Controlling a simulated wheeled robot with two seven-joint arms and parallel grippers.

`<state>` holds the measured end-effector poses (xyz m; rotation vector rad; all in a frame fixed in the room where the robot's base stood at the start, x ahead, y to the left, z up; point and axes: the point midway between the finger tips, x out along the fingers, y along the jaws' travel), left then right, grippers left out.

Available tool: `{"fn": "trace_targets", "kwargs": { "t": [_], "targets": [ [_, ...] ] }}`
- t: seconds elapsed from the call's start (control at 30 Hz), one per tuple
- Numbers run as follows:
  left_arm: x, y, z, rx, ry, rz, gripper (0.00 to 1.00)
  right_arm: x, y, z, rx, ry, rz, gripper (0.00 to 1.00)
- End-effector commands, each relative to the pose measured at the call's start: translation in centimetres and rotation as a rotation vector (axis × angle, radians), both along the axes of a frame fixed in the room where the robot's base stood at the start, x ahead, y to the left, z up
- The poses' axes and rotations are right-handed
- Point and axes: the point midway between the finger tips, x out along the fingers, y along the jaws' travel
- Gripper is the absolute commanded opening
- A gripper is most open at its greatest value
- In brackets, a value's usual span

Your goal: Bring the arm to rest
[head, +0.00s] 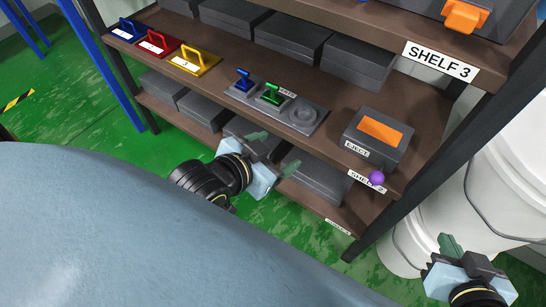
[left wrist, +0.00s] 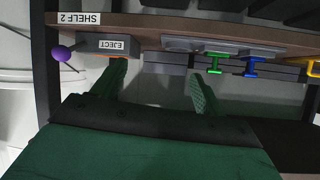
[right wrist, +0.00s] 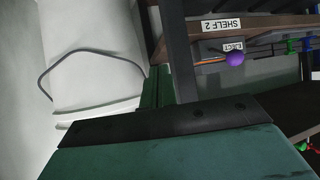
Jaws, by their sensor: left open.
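My left gripper (head: 274,154) is open and empty in front of the shelf, below the green and blue handles. Its two green fingers (left wrist: 155,92) stand apart in the left wrist view, with nothing between them. My right gripper (head: 450,244) is at the lower right of the head view, beside the white buckets. Its fingers (right wrist: 157,88) are together in the right wrist view, with nothing seen between them. The green handle (head: 270,95) and blue handle (head: 244,80) stand upright on a grey plate (head: 308,116) with a round empty socket.
A grey EJECT box (head: 378,134) with an orange panel and a purple ball (head: 376,178) is at the shelf's right end. Blue, red and yellow (head: 195,62) handled plates lie at the left. White buckets (head: 512,170) stand right of the dark post. A large blue-grey surface (head: 130,230) fills the foreground.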

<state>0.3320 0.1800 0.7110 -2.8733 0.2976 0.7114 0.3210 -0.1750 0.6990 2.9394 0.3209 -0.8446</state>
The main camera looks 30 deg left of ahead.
Motion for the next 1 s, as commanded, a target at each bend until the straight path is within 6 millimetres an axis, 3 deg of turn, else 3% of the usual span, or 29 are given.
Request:
{"fn": "trace_targets", "kwargs": {
  "t": [0.13, 0.7, 0.87, 1.0],
  "targets": [
    [-1.2, -0.5, -1.2, -0.094, 0.087, 0.022, 0.72, 0.0, 0.0, 0.0, 0.000, 0.000, 0.000, 0.00],
    [-1.0, -0.5, -1.4, -0.087, 0.099, 0.022, 0.72, 0.1, 0.0, -0.2, -0.003, 0.017, -0.002, 0.00],
    [-0.5, -0.5, -3.6, -0.068, 0.180, 0.028, 0.72, 0.5, 0.0, -2.4, -0.022, 0.097, -0.003, 0.00],
    [-0.9, -0.3, -6.9, -0.042, 0.282, 0.036, 0.72, 0.2, -0.2, -5.7, -0.046, 0.200, -0.005, 0.00]
  ]
}}
